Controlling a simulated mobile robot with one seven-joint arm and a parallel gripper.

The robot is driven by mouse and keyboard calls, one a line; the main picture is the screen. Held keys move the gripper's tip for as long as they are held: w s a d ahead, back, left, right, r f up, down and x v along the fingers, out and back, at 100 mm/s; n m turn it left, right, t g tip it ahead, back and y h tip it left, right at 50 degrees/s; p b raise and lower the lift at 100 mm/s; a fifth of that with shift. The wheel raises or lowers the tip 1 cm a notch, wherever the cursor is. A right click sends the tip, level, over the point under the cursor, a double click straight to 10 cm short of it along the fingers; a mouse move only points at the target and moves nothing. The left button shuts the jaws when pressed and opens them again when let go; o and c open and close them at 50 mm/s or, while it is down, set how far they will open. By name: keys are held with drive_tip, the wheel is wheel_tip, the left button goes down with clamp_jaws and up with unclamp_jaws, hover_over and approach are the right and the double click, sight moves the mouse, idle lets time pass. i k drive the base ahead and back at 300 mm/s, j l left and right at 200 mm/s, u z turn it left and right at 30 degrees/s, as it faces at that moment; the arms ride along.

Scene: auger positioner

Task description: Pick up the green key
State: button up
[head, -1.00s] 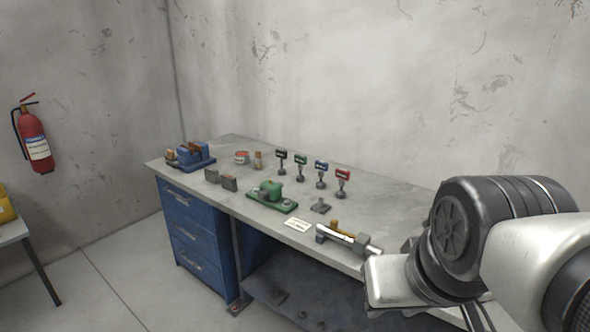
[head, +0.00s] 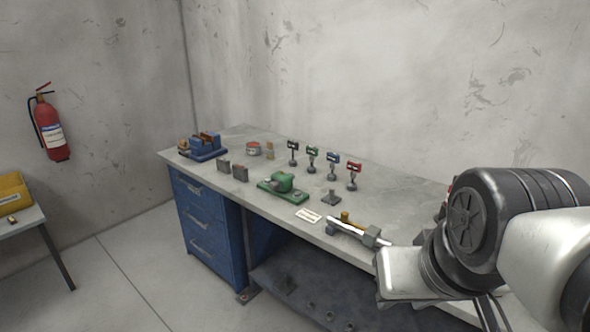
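The green key (head: 312,153) stands upright on a small grey round-based stand toward the back of the workbench. It is in a row of similar upright pieces, between a black one (head: 293,147) on its left and a blue one (head: 333,159) on its right. A red one (head: 354,169) stands at the right end of the row. Nothing touches the green key. Part of my arm shows large at the right, over the front right of the bench, well apart from the key. I cannot make out my gripper's fingers in this view.
The workbench (head: 390,191) also holds a green-based device (head: 283,186), a blue vise (head: 206,145), small grey blocks (head: 232,170), a white card (head: 308,215) and a silver rod-like device (head: 361,233) at the front edge. Clear floor lies left of the blue drawers (head: 208,229).

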sight(312, 151)
drive_tip(key=i+j+z, duration=0.1)
drive_tip(key=i+j, duration=0.25)
drive_tip(key=i+j+z, duration=0.1)
drive_tip(key=i+j, duration=0.2)
drive_tip(key=i+j+z, duration=0.15)
drive_tip(key=i+j, duration=0.15)
drive_tip(key=j, duration=0.2)
drive_tip(key=i+j+z, duration=0.1)
drive_tip(key=i+j, duration=0.2)
drive_tip(key=j, duration=0.15)
drive_tip(key=i+j+z, duration=0.1)
drive_tip(key=i+j, duration=0.2)
drive_tip(key=j, duration=0.15)
drive_tip(key=i+j+z, duration=0.1)
drive_tip(key=i+j, duration=0.15)
drive_tip(key=j, duration=0.25)
drive_tip(key=i+j+z, duration=0.1)
drive_tip(key=i+j, duration=0.15)
drive_tip(key=j, duration=0.25)
drive_tip(key=i+j+z, duration=0.15)
drive_tip(key=j, duration=0.4)
drive_tip(key=i, duration=0.05)
